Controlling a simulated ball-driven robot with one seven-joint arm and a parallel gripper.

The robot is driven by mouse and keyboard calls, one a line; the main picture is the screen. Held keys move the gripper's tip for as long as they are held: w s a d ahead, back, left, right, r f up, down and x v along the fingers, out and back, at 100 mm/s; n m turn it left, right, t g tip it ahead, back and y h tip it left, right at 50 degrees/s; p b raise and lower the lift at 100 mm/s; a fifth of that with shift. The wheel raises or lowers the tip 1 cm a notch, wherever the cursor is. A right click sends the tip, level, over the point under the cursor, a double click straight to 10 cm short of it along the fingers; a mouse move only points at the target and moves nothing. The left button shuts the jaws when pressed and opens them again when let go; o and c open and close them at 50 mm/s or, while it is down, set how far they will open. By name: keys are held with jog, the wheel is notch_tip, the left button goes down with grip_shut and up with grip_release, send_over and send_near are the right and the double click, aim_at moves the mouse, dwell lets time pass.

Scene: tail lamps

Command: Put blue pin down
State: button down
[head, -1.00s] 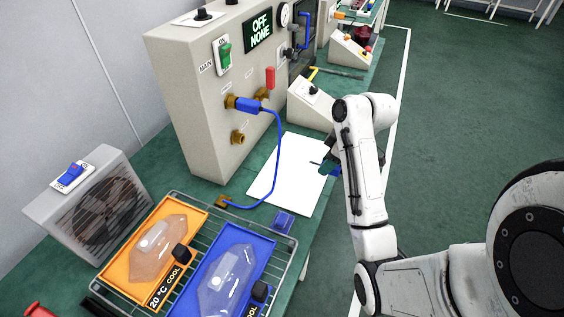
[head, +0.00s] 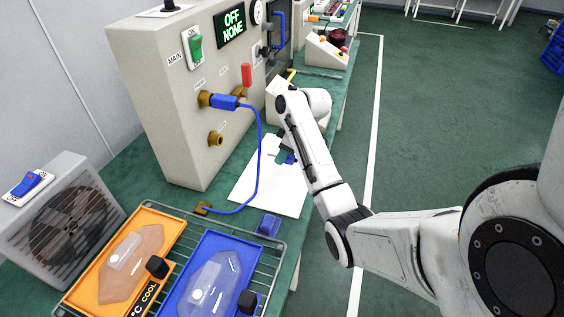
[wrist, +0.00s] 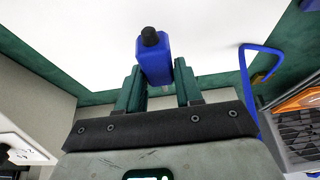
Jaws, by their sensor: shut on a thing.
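The blue pin (wrist: 155,60) is a blue block with a black tip in the wrist view. My gripper (wrist: 158,85) is shut on it, with one green finger on each side. In the head view my gripper (head: 285,157) is over the far part of a white sheet (head: 262,190) on the green bench, partly hidden by my arm. The sheet fills the upper middle of the wrist view (wrist: 90,45). I cannot tell whether the pin touches the sheet.
A wire rack with an orange tray (head: 165,217) and blue tray (head: 205,240), and a small blue block (head: 268,224), are in front.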

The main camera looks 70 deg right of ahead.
jog(key=shift+w+d+f, duration=0.2)
jog(key=shift+w+f, duration=0.1)
jog(key=shift+f, duration=1.7)
jog(key=shift+f, duration=0.1)
jog(key=c, duration=0.7)
grip_release()
jog(key=shift+c, duration=0.2)
jog(key=v, duration=1.2)
